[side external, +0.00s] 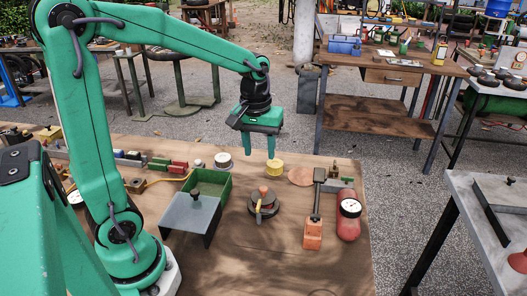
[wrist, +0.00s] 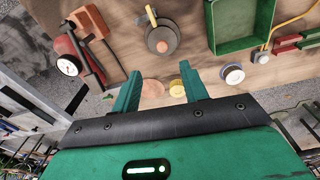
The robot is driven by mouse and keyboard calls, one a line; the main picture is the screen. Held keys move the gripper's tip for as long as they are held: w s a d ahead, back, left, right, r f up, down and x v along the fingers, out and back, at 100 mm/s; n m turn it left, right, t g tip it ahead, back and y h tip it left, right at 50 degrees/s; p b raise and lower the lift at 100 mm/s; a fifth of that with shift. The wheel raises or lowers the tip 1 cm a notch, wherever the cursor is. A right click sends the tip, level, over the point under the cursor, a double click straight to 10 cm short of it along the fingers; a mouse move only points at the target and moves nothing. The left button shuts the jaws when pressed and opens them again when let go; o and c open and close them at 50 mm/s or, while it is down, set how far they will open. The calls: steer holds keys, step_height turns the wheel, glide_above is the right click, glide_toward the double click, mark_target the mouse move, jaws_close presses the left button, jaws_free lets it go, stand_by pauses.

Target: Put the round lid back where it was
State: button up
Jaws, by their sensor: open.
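My gripper (side external: 259,153) is open and empty above the bench, pointing down near a yellow ribbed cylinder (side external: 275,168). In the wrist view its fingers (wrist: 161,74) are apart, with nothing between them. A flat copper-brown disc (side external: 300,176) lies right of the yellow cylinder. A dark round pot-like piece (side external: 263,208) has a reddish knob on top and a yellow lever; it also shows in the wrist view (wrist: 162,42). I cannot tell for certain which of these round pieces is the round lid.
A green open box (side external: 222,186) stands left, beside a grey plate with a black knob (side external: 188,216). An orange block with a dark upright bar (side external: 313,235) and a red cylinder with a gauge (side external: 348,220) stand right. The bench (side external: 265,270) is clear in front.

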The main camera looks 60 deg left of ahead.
steer(key=s+d+r+m+t, duration=0.2)
steer(key=s+m, duration=0.2)
steer(key=s, duration=0.2)
steer(key=s+d+r+m+t, duration=0.2)
steer(key=s+r+m, duration=0.1)
steer(key=s, duration=0.3)
steer(key=shift+s+d+r+m+t, duration=0.25)
steer(key=shift+d+m+t, duration=0.05)
steer(key=shift+m+t, duration=0.1)
stand_by(0.7)
